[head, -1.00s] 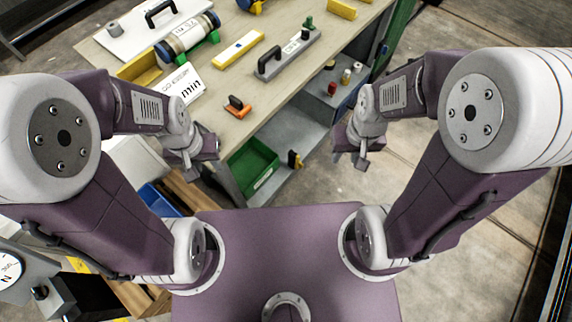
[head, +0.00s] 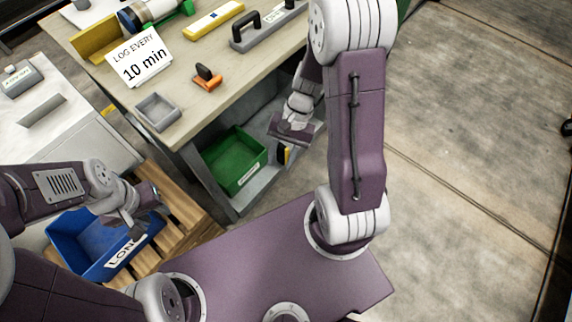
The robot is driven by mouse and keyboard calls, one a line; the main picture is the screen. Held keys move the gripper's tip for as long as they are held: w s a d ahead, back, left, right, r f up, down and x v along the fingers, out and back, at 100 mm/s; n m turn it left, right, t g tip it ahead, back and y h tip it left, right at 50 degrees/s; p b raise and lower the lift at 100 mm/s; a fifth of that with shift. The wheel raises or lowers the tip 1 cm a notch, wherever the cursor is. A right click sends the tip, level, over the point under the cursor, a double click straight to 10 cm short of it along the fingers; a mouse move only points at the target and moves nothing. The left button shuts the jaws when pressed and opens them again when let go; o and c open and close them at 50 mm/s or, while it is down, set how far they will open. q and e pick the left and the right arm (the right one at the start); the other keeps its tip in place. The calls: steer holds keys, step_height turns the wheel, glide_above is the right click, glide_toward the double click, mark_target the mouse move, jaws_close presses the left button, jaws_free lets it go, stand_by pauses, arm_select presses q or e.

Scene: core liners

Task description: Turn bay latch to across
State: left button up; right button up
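I cannot tell for sure which thing is the bay latch. A small black and yellow piece (head: 284,153) sits at the lower shelf beside the green bin. A small orange piece with a dark upright grip (head: 207,77) lies on the table top. My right gripper (head: 278,138) is beside the table's front, just above and left of the black and yellow piece; its fingers are mostly hidden. My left gripper (head: 134,229) hangs over the blue bin at the left, apart from both pieces. Its finger opening is unclear.
The green bin (head: 235,160) stands on the lower shelf (head: 262,190). The blue bin (head: 85,262) rests on a wooden pallet (head: 190,212). A small grey tray (head: 157,111) and a "LOG EVERY 10 min" sign (head: 139,58) are on the table (head: 190,118). Floor at right is clear.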

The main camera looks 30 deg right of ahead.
steer(key=w+d+f+m+t+y+b, duration=0.1)
steer(key=w+f+m+t+y+b, duration=0.3)
steer(key=f+b, duration=0.85)
steer(key=w+d+f+m+t+y+b, duration=0.1)
steer(key=w+d+f+m+y+b, duration=0.15)
steer(key=w+f+m+b, duration=0.95)
steer(key=d+f+m+t+h+b, duration=0.2)
steer(key=d+f+m+t+b, duration=0.2)
steer(key=d+f+t+b, duration=0.7)
steer(key=d+f+m+t+h+b, duration=0.25)
steer(key=d+f, duration=0.25)
steer(key=f, duration=1.1)
steer(key=shift+m, duration=0.25)
steer(key=b+x, duration=0.5)
steer(key=x, duration=0.2)
steer(key=shift+s+a+f, duration=0.1)
steer(key=shift+a+f, duration=0.05)
steer(key=shift+w+a+r, duration=0.15)
steer(key=shift+w+r, duration=0.05)
steer(key=shift+w, duration=0.15)
jaws_close()
